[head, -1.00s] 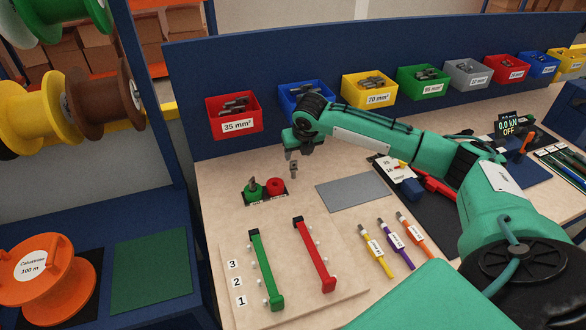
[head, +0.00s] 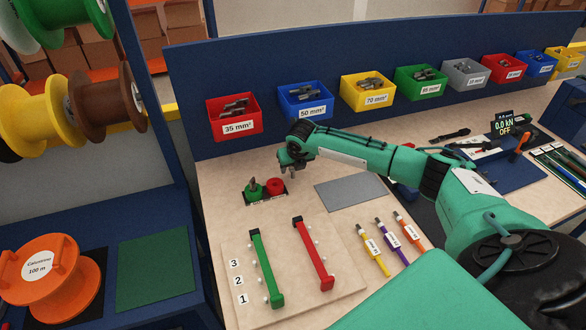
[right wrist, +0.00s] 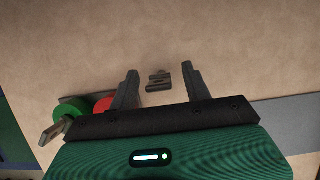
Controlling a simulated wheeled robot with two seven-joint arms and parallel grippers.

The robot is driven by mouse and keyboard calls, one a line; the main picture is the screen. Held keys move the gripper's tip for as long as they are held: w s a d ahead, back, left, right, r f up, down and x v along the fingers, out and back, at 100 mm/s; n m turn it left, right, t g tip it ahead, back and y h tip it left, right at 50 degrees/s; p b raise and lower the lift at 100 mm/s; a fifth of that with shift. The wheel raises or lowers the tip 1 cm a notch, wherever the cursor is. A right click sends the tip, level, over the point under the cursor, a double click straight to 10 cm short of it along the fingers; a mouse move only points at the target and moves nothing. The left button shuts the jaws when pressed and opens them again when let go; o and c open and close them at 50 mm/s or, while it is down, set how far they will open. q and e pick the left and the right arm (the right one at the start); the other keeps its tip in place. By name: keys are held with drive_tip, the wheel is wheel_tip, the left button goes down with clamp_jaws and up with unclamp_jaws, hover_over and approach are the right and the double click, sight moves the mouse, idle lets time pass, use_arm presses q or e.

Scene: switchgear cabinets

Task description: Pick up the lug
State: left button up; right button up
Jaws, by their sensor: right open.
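A small dark grey lug (right wrist: 158,80) lies on the wooden bench top, seen between my right gripper's fingers in the right wrist view. My right gripper (right wrist: 161,87) is open, one finger on each side of the lug, with gaps to both; its exact height above the bench is hard to tell. In the head view my right gripper (head: 292,173) is low over the bench and mostly hides the lug. Another metal lug-like piece (right wrist: 52,132) stands up at the green round holder (head: 254,190). My left gripper is not in view.
A red round holder (head: 275,186) sits beside the green one, close to my right gripper. A grey plate (head: 349,193) lies to the right. A board with green (head: 266,270) and red (head: 314,255) bars is in front. Labelled bins (head: 304,103) line the back.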

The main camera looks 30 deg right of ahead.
drive_tip(key=c, duration=1.1)
drive_tip(key=shift+o, duration=0.2)
